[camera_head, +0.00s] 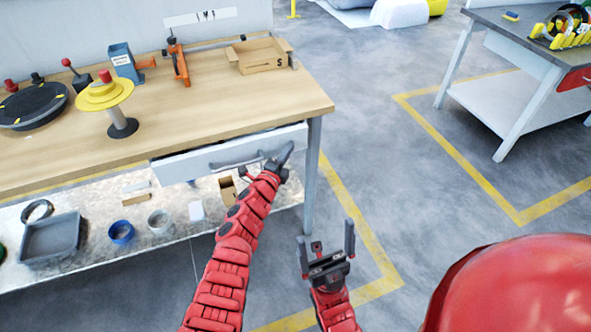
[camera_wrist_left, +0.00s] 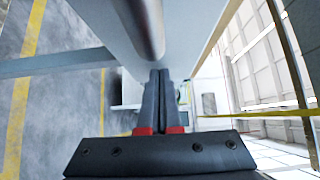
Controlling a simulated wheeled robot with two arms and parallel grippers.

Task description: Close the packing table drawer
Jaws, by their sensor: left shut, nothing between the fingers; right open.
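The packing table (camera_head: 200,115) has a wooden top. Its drawer (camera_head: 195,165) has a white front with a grey bar handle (camera_head: 235,162), and a thin dark gap shows between the front and the table top. My left gripper (camera_head: 286,152) is shut and empty at the right end of the drawer front. In the left wrist view, its closed fingers (camera_wrist_left: 161,85) are beside the handle bar (camera_wrist_left: 148,30) and close to the drawer front; I cannot tell whether they touch. My right gripper (camera_head: 326,240) is open and empty, lower and to the right, over the floor.
A yellow spool stand (camera_head: 104,95), a cardboard box (camera_head: 258,58) and several tools stand on the table top. The lower shelf holds a grey bin (camera_head: 50,238) and tape rolls (camera_head: 122,232). A table leg (camera_head: 312,175) stands right of the drawer.

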